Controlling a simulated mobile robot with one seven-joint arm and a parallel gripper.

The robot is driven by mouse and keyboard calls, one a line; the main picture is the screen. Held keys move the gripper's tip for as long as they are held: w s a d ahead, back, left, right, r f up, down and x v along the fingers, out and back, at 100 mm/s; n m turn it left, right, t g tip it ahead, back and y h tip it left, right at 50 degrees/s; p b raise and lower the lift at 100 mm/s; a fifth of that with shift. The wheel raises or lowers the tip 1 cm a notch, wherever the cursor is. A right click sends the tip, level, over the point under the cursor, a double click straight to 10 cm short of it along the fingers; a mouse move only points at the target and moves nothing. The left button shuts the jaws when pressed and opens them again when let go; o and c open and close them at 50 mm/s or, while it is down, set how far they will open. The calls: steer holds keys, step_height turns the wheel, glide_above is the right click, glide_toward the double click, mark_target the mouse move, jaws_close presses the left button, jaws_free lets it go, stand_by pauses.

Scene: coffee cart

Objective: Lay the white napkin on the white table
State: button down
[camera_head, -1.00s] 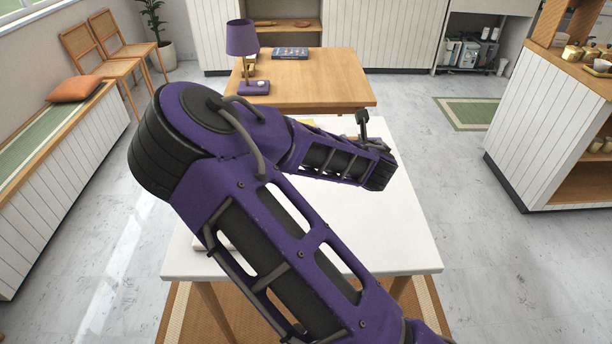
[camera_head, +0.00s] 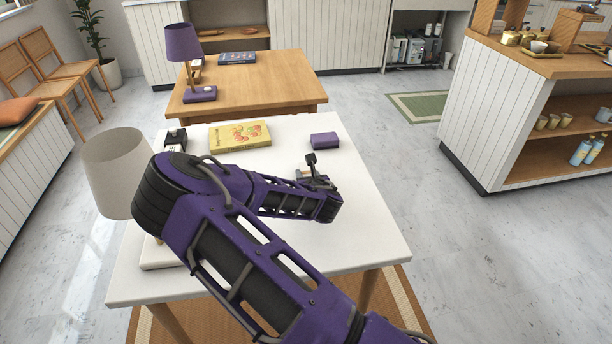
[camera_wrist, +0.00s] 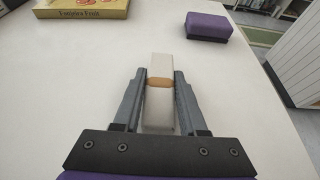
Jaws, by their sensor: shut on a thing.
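The white napkin (camera_wrist: 160,112) is a narrow folded bundle with an orange-brown band round its middle. My gripper (camera_wrist: 160,78) is shut on it, one finger on each side, over the white table (camera_wrist: 80,80). In the head view the white table (camera_head: 375,225) lies under my arm, and my gripper (camera_head: 312,178) is above its right-middle part. There the napkin is mostly hidden by my arm and gripper. I cannot tell whether the napkin touches the tabletop.
A yellow book (camera_head: 240,137), a purple block (camera_head: 325,140) and a small black box (camera_head: 175,139) sit along the table's far edge. A lamp with a pale shade (camera_head: 112,170) stands at the left. A wooden table (camera_head: 260,85) adjoins behind. The table's right part is clear.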

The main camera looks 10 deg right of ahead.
steer(key=shift+f, duration=0.15)
steer(key=shift+c, duration=2.3)
jaws_free()
steer(key=shift+s+r, duration=0.1)
steer(key=shift+r, duration=0.2)
steer(key=p+v, duration=0.1)
steer(key=v, duration=1)
steer(key=shift+s+p, duration=0.3)
steer(key=shift+s, duration=0.1)
steer(key=shift+r, duration=0.1)
